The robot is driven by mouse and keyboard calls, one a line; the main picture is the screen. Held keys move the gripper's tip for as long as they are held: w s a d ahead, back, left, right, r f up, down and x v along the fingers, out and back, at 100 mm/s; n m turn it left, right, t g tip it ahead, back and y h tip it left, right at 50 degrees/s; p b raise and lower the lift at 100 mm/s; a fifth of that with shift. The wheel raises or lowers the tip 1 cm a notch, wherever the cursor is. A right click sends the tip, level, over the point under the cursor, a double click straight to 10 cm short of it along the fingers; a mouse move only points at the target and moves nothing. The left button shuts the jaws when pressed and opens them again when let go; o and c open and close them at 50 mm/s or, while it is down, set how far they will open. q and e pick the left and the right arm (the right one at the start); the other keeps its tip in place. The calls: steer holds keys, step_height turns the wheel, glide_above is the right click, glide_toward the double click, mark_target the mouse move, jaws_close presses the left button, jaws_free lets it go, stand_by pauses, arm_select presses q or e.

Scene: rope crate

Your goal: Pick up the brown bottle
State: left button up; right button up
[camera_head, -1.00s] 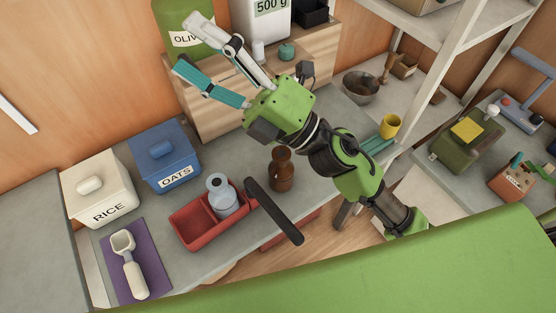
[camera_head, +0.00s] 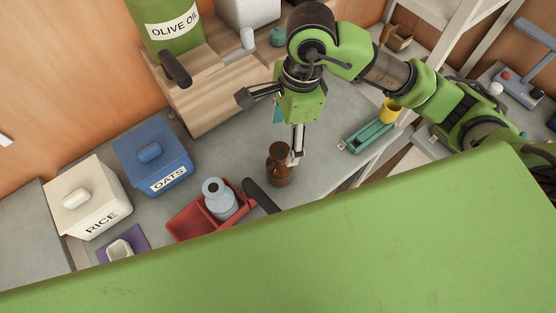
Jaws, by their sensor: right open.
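The brown bottle (camera_head: 278,170) stands upright on the grey counter, right of the red crate. My right gripper (camera_head: 292,152) points down at the bottle's neck and upper body. It is open, with one pale finger showing just right of the bottle; the other finger is mostly hidden under the green gripper body. I cannot tell whether the finger touches the bottle. My left gripper is out of view.
The oats box (camera_head: 150,165) and rice box (camera_head: 85,205) stand left. A teal tray (camera_head: 357,137) and yellow cup (camera_head: 390,110) are right.

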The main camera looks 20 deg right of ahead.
mark_target(281, 152)
steer(key=f, duration=0.2)
steer(key=f+p, duration=0.1)
steer(key=f, duration=0.2)
steer(key=a+f, duration=0.1)
steer(key=f, duration=0.1)
steer(key=shift+s+f, duration=0.1)
steer(key=shift+f, duration=0.25)
steer(key=f+p, duration=0.2)
steer(key=f, duration=0.2)
steer(key=shift+w+a+f+p, duration=0.2)
steer(key=shift+a+f+p, duration=0.15)
steer(key=shift+p, duration=0.05)
steer(key=shift+f, duration=0.3)
steer(key=shift+w, duration=0.1)
steer(key=c, duration=1.4)
